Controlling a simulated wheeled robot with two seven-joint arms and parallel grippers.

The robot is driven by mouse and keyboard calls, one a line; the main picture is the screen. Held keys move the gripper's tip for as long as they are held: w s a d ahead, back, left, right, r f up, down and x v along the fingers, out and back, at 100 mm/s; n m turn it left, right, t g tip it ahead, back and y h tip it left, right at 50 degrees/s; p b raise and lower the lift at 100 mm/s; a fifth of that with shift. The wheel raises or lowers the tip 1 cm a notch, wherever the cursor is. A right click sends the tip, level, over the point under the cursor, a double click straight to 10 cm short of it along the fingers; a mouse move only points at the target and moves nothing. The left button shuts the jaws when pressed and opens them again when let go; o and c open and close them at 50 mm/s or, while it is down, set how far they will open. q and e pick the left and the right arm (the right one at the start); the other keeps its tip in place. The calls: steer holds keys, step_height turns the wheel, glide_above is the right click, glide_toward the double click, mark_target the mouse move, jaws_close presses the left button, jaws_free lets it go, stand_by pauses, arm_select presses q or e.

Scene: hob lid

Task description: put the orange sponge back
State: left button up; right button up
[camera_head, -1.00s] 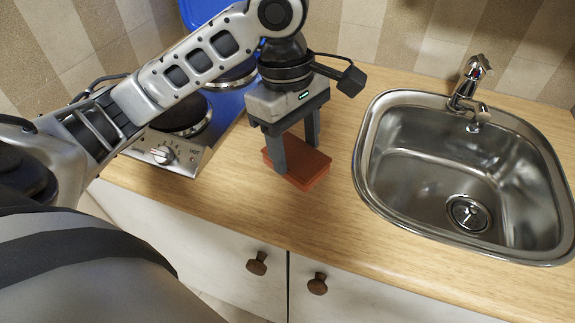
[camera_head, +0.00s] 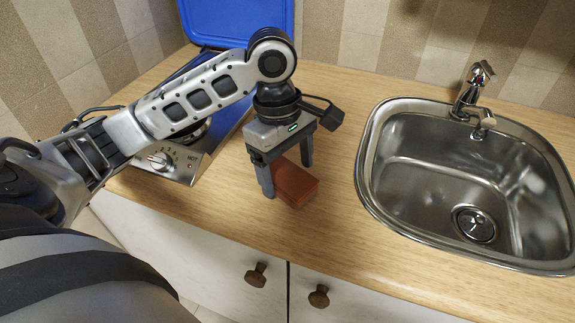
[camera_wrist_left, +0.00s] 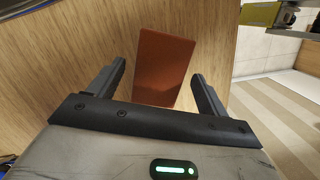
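The orange sponge (camera_head: 300,187), a reddish-orange block, lies on the wooden counter between the hob and the sink. My left gripper (camera_head: 287,181) is over it, pointing down, with its fingers apart. In the left wrist view the sponge (camera_wrist_left: 165,65) is seen beyond and between the fingers of my left gripper (camera_wrist_left: 158,72). The gripper looks open. In the head view one finger partly hides the sponge. My right gripper is not in view.
The hob (camera_head: 176,163) is at the left, partly behind my left arm, with its blue lid (camera_head: 240,20) raised at the wall. The steel sink (camera_head: 368,190) with its tap (camera_head: 470,92) is at the right. The wooden counter (camera_head: 335,235) in front is clear.

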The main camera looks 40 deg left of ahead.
mark_target(281, 170)
arm_select(q)
steer(key=shift+r, duration=0.15)
steer(key=shift+r, duration=0.35)
step_height(281, 170, up, 11)
steer(key=a+p, duration=0.1)
steer(key=p, duration=0.2)
steer(key=shift+a, duration=0.4)
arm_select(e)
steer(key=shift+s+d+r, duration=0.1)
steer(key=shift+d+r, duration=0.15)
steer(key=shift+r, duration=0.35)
arm_select(q)
steer(key=shift+w, duration=0.15)
